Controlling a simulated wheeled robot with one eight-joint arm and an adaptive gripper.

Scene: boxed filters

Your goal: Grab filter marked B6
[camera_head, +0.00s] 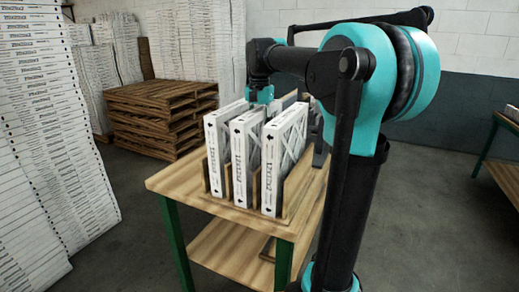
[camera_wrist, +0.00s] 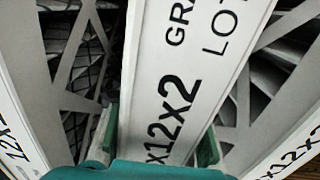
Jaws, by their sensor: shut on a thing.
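Three white boxed filters stand upright in a wooden rack: a left one (camera_head: 216,155), a middle one (camera_head: 245,158) and a right one (camera_head: 272,168). No B6 mark can be read on any of them. My gripper (camera_head: 261,97) is at the top of the middle filter. In the wrist view, my gripper's green fingers (camera_wrist: 158,140) are on both sides of a white filter edge (camera_wrist: 190,60) and shut on it. That edge reads "x12x2", with parts of "GRA" and "LOT". Other filters flank it closely on both sides.
The rack stands on a wooden table (camera_head: 175,183) with green legs and a lower shelf. Tall filter stacks (camera_head: 45,130) stand at left, with wooden pallets (camera_head: 160,112) behind. Another table (camera_head: 510,122) is at the right edge. Grey floor is clear at right.

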